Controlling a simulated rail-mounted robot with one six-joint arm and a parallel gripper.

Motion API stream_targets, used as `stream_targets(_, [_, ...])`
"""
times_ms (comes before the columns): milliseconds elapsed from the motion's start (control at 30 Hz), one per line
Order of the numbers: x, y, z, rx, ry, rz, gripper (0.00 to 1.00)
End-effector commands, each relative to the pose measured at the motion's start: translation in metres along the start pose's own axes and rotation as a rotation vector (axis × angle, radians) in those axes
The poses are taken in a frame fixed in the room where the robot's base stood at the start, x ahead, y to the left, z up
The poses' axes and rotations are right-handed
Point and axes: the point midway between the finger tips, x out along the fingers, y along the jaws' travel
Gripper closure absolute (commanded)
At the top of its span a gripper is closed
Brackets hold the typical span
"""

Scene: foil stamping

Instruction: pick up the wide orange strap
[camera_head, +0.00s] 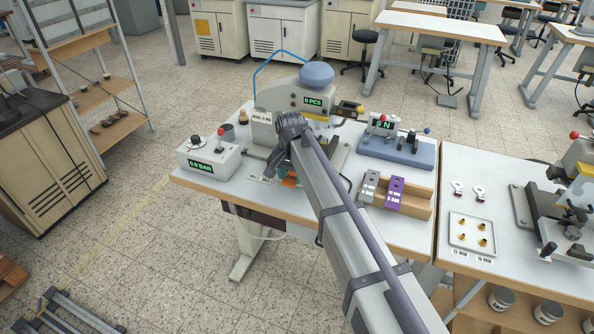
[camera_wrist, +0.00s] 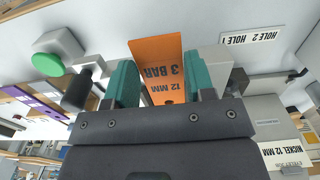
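The wide orange strap (camera_wrist: 156,50) shows in the wrist view, with dark lettering "12 MM 3 BAR" that appears upside down. My gripper (camera_wrist: 162,82) has two teal fingers standing apart, one on each side of the strap. The fingers cover parts of the strap's side edges. I cannot tell whether they press on it or only stand over it. In the head view a small orange part of the strap (camera_head: 289,182) shows below my gripper, near the front edge of the table; my arm hides much of this spot.
A stamping press (camera_head: 303,95) stands just behind. A pressure box (camera_head: 209,160) reading 0.0 BAR is at left. A wooden rack (camera_head: 419,206) with grey and purple straps (camera_head: 395,190) and a blue fixture (camera_head: 397,150) are at right. A label (camera_wrist: 252,38) reads HOLE 2 HOLE 1.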

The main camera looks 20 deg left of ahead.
Motion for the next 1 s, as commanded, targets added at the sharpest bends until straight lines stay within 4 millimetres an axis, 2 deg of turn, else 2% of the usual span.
stream_targets(33, [0.0, 0.0, 0.0, 0.0, 0.0, 0.0, 0.56])
stream_targets(267, [0.0, 0.0, 0.0, 0.0, 0.0, 0.0, 0.77])
stream_targets(533, [-0.006, 0.0, 0.0, 0.0, 0.0, 0.0, 0.77])
stream_targets(667, [-0.028, 0.0, 0.0, 0.0, 0.0, 0.0, 0.77])
stream_targets(900, [-0.089, 0.0, 0.0, 0.0, 0.0, 0.0, 0.77])
stream_targets(1000, [-0.103, 0.0, 0.0, 0.0, 0.0, 0.0, 0.77])
